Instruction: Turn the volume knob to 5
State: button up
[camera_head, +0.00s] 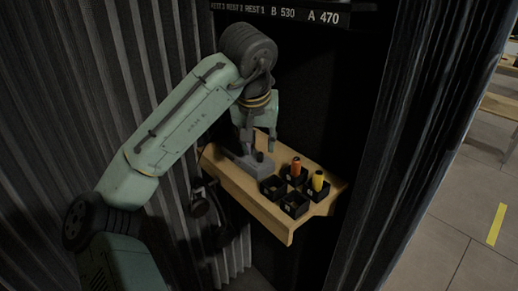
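A grey box (244,166) sits on the wooden shelf (237,186). A small dark upright knob (259,156) stands on it, which looks like the volume knob. Its markings and pointer are too small to read, so I cannot tell its setting. My gripper (257,144) points down just above the knob. Its two fingers are spread apart, one to the left and one to the right of the knob in the picture. I cannot tell whether either finger touches it.
Several black square cups (295,205) stand on the shelf to the right of the box. One holds an orange cylinder (296,167), another a yellow one (318,181). Dark corrugated walls flank the shelf. A sign strip (290,14) above reads "B 530 A 470".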

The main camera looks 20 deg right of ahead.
aim_at(260, 153)
jog(key=shift+x, duration=1.75)
jog(key=shift+c, duration=0.5)
grip_shut()
